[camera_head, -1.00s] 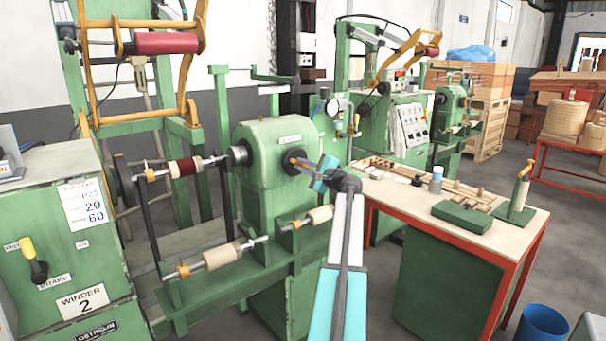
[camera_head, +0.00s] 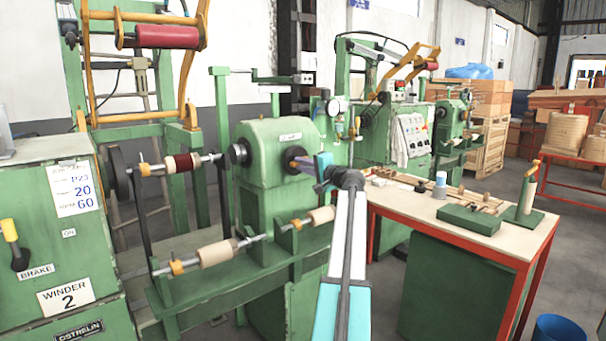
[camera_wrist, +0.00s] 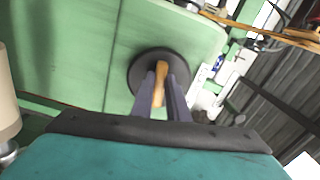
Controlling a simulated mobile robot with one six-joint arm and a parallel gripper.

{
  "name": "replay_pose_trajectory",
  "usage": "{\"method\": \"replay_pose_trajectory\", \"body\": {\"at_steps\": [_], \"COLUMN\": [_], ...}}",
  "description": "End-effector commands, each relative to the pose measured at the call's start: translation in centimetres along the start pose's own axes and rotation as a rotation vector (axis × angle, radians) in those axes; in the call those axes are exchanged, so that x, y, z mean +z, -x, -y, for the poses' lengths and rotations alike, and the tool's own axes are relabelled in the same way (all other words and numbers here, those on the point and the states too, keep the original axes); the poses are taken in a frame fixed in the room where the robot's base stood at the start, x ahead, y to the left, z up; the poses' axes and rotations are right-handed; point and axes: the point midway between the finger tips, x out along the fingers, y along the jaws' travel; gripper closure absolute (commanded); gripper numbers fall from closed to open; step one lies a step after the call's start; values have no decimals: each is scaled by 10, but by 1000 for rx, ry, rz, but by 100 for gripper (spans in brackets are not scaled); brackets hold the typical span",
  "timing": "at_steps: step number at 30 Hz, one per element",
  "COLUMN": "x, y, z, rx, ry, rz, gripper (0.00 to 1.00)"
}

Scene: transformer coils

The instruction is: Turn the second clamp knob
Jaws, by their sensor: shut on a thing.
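A slim orange-brown knob (camera_wrist: 160,72) stands out in front of a round black disc (camera_wrist: 150,76) in the wrist view. The disc sits on the face of the green headstock (camera_head: 262,134), and it shows at the headstock's right side in the head view (camera_head: 297,159). My gripper (camera_wrist: 161,88) has its two dark fingers on either side of the knob and is shut on it. In the head view my gripper (camera_head: 301,162) reaches the disc from the right, and the fingers hide most of the knob. Other orange clamps (camera_head: 176,267) sit on the shafts at left.
A red-framed workbench (camera_head: 500,235) with a green block (camera_head: 470,219) and a wooden rack stands close on the right. The Winder 2 cabinet (camera_head: 50,230) is at left. Spools (camera_head: 216,252) on shafts lie below and left of the headstock. A blue bin (camera_head: 558,328) stands on the floor.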

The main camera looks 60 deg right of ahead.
Motion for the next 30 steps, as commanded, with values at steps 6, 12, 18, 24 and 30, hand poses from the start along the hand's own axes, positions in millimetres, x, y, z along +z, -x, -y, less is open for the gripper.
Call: {"method": "replay_pose_trajectory", "body": {"at_steps": [6,12,18,24,30], "x": [0,0,-1,-3,-4], "y": [0,0,0,0,0], "z": [-7,-8,-10,-12,-14], "rx": [-1,-1,-1,0,0], "ry": [161,314,472,635,805], "rz": [-1,-1,0,-1,-1], "gripper": [100,100,100,100,100]}}
